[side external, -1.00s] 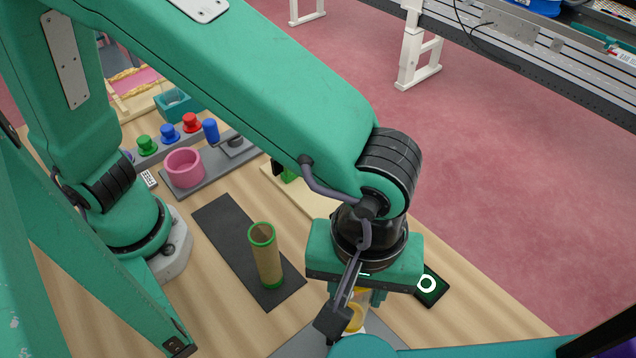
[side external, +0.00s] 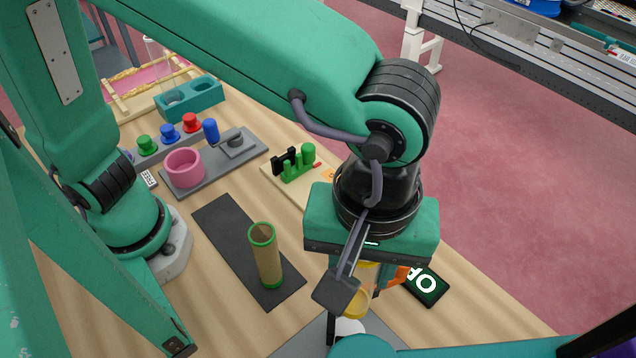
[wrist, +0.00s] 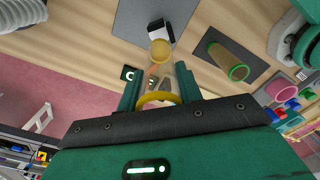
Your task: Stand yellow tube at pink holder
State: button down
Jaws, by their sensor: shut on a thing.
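The yellow tube (side external: 359,291) is clear-walled with yellow rims. My gripper (side external: 360,300) is shut on it and holds it roughly upright above the grey plate at the front; one finger partly hides it. In the wrist view the tube (wrist: 160,50) lies between the two fingers (wrist: 158,72), with one yellow rim near the palm and the other beyond the fingertips. The pink holder (side external: 185,168) is a round open cup on a grey base at the back left, well away from my gripper. It also shows at the right of the wrist view (wrist: 284,92).
A green-rimmed brown tube (side external: 266,260) stands on a dark mat (side external: 215,215) between my gripper and the pink holder. Blue, red and green knobs (side external: 170,133) stand behind the holder. A green-pegged board (side external: 300,168) and a dark sign (side external: 427,288) lie nearby.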

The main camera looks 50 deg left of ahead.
jog(key=shift+r, duration=2.1)
jog(key=w+a+f+m, duration=0.3)
jog(key=w+a+m, duration=0.1)
jog(key=w+a, duration=1.15)
jog(key=w+a+f+m, duration=0.1)
jog(key=w+a+f, duration=0.1)
jog(key=a, duration=0.8)
jog(key=w+a+f+m, duration=0.1)
jog(key=w+a, duration=0.4)
jog(key=a, duration=0.5)
jog(key=shift+a+f+m, duration=0.3)
jog(key=shift+f+m, duration=0.05)
jog(key=shift+m, duration=0.45)
jog(key=shift+d, duration=0.15)
